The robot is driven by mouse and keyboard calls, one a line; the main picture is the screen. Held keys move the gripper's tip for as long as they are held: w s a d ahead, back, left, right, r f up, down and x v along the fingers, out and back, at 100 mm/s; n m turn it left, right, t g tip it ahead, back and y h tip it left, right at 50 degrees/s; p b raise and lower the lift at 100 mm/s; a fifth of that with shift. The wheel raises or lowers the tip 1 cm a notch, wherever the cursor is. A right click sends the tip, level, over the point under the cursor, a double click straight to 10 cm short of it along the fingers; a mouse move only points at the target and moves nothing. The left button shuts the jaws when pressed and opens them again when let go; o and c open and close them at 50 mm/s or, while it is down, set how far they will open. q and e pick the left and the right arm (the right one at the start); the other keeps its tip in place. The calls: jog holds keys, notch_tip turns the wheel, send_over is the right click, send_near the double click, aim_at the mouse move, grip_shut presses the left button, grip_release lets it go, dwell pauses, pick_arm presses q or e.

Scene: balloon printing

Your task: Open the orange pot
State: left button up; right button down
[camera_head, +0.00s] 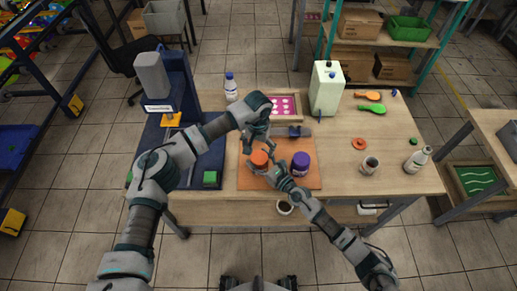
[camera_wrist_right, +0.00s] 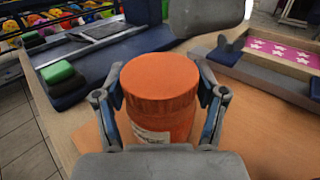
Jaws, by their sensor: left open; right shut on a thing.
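The orange pot (camera_head: 259,158) stands upright on the orange-brown board (camera_head: 310,180) at the table's front. In the right wrist view the orange pot (camera_wrist_right: 165,125) has its orange lid (camera_wrist_right: 160,75) on, with a whitish label partly visible below. My right gripper (camera_head: 268,170) is shut on the pot, one finger on each side. It also shows in the right wrist view (camera_wrist_right: 160,112). My left gripper (camera_head: 258,142) is open, pointing down just above and behind the pot. A grey part of it seems to show at the top of the right wrist view, close over the lid.
A purple pot (camera_head: 301,163) stands right of the orange pot on the board. A pink tray (camera_head: 283,107), a bottle (camera_head: 231,88) and a white container (camera_head: 327,90) stand behind. A blue press stand (camera_head: 180,100) is at left. A cup (camera_head: 370,165) and white bottle (camera_head: 417,160) stand right.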

grip_release()
